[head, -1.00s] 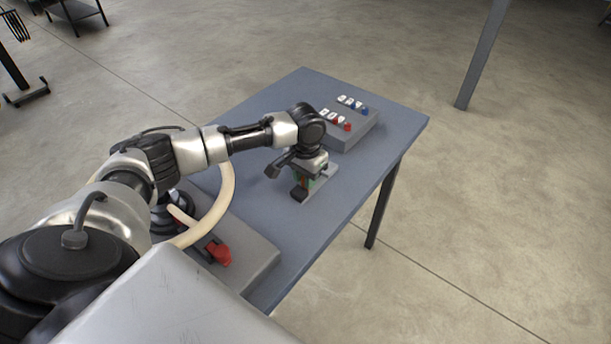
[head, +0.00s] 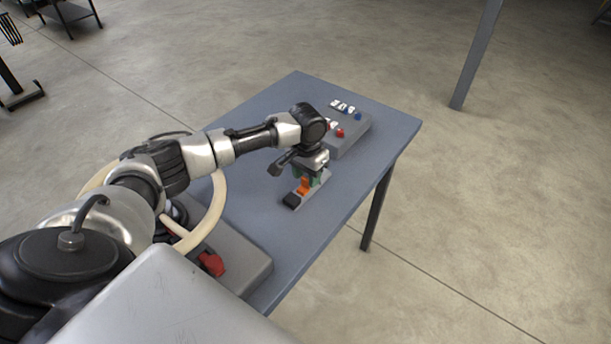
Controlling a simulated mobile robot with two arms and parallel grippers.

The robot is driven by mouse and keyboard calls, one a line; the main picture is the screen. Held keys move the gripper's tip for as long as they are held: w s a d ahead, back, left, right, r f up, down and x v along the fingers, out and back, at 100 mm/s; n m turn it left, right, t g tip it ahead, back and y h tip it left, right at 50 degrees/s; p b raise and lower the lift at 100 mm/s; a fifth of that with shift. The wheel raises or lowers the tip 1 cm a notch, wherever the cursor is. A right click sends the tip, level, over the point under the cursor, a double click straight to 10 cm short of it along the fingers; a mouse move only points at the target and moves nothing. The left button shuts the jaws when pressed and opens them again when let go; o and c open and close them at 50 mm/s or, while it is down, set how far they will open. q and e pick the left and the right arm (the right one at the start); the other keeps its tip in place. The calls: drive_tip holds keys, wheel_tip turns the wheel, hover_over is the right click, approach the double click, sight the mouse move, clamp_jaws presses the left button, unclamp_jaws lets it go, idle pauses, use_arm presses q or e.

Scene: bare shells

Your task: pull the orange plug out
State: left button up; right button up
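The orange plug (head: 303,186) shows in the head view, on a small light-grey strip (head: 305,213) on the blue-grey table. A black block (head: 291,201) sits at the strip's near end. A green part shows just behind the orange plug. My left gripper (head: 314,173) points down over the far part of the strip, just behind the orange plug. Its fingertips are mostly hidden, so I cannot tell whether it is open or touches the plug. How deep the plug sits in the strip is also unclear. My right gripper is out of view.
A grey box (head: 352,138) with red, blue and white switches stands behind the gripper. Another grey box (head: 245,266) with a red handle (head: 211,263) stands at the near side, under a cream hose. The table's (head: 375,160) right part is clear.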

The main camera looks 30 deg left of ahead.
use_arm(q)
drive_tip(key=shift+o, duration=0.7)
drive_tip(key=shift+f, duration=0.15)
wheel_tip(320, 180, up, 11)
drive_tip(key=shift+b, duration=0.45)
drive_tip(key=shift+f, duration=0.1)
